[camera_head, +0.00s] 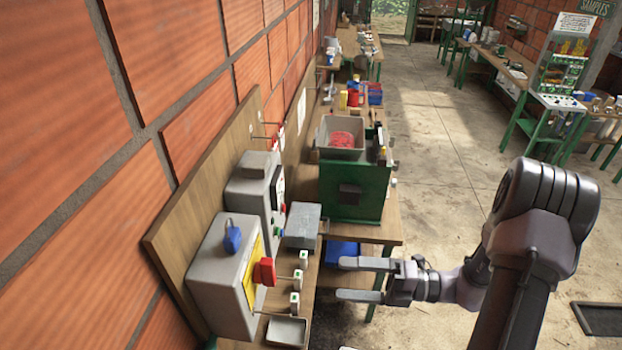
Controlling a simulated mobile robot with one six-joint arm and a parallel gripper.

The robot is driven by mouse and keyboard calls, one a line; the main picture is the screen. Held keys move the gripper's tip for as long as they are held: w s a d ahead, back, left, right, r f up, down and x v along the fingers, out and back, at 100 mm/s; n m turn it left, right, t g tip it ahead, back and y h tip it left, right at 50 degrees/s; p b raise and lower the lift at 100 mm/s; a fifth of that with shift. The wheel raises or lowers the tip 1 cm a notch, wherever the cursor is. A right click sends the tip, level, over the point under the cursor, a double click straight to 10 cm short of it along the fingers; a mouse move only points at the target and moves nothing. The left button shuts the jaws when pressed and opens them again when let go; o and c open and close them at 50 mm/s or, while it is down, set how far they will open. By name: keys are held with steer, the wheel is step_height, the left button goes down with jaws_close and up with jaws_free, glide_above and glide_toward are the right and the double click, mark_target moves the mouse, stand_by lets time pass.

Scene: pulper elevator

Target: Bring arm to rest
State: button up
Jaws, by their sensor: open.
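My gripper (365,280) is in the lower middle of the head view. Its two fingers point left, are spread apart and hold nothing. It hovers beside the front end of the wooden bench, to the right of the small grey-and-green switches. My arm (530,225) is bent and comes in from the lower right.
A grey electrical box with a red switch (264,271) is mounted on a wooden board (172,235) at left. A green machine with a grey hopper (354,200) stands on the bench. A blue bin (341,252) sits below.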

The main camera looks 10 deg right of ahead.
steer(key=s+a+f+n+h+b, duration=0.2)
steer(key=s+f+n+h+b, duration=0.2)
steer(key=n+b, duration=0.8)
steer(key=s+a+f+n+h+b, duration=0.3)
steer(key=f+n+h+b, duration=0.3)
steer(key=f+n+b, duration=0.3)
steer(key=s+a+f+n+h+b, duration=0.2)
steer(key=s+f+n+h+b, duration=0.2)
steer(key=n+b, duration=1)
step_height(320, 180, down, 3)
steer(key=shift+s+a+f+n+h+b, duration=0.1)
steer(key=shift+s+a+n+h+b, duration=0.2)
steer(key=shift+s+h+b, duration=0.25)
steer(key=shift+s, duration=0.1)
